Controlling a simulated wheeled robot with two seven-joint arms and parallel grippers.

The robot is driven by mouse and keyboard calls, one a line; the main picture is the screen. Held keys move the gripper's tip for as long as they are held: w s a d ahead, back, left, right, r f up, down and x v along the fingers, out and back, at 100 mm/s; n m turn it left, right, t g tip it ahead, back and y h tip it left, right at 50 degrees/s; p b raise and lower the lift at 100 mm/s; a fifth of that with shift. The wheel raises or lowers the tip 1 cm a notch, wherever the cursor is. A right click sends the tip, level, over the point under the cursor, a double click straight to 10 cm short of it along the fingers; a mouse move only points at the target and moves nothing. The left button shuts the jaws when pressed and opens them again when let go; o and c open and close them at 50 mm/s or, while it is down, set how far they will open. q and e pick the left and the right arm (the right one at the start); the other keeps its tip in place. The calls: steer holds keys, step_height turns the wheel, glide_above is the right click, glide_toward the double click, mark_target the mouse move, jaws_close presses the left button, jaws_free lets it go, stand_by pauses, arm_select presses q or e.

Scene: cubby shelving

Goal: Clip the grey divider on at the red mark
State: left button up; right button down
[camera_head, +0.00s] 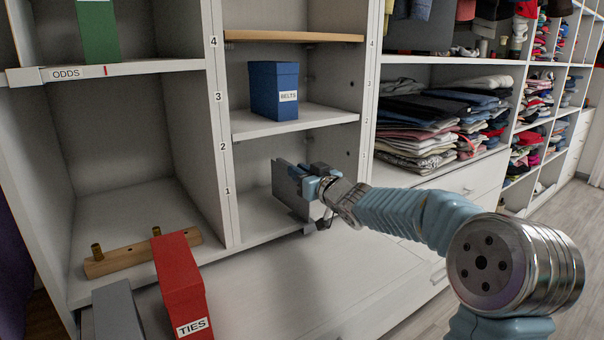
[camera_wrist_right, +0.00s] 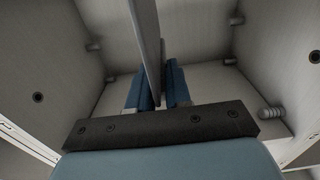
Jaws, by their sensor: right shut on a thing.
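My right gripper (camera_head: 311,186) is shut on the grey divider (camera_head: 286,184), a thin upright panel. It holds the divider at the front of the bottom middle cubby, below the mark 1. In the right wrist view the panel (camera_wrist_right: 148,38) stands between the two blue fingers (camera_wrist_right: 156,88). Whether its lower edge touches the cubby floor I cannot tell. The red mark (camera_head: 104,71) is on the front edge of the upper left shelf (camera_head: 150,67), right of the ODDS label (camera_head: 66,74). My left gripper is not in view.
A blue BELTS box (camera_head: 272,90) stands on the shelf above. A red TIES box (camera_head: 179,275), a grey box (camera_head: 118,312) and a wooden peg rail (camera_head: 140,255) are at lower left. A green box (camera_head: 98,30) stands on the ODDS shelf. Folded clothes (camera_head: 420,135) lie right.

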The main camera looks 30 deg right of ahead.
steer(key=shift+w+a, duration=0.1)
steer(key=shift+w, duration=0.85)
steer(key=c, duration=1)
jaws_free()
steer(key=shift+s, duration=0.3)
steer(key=s, duration=0.8)
steer(key=s+d, duration=0.1)
steer(key=s, duration=0.4)
steer(key=shift+s, duration=0.1)
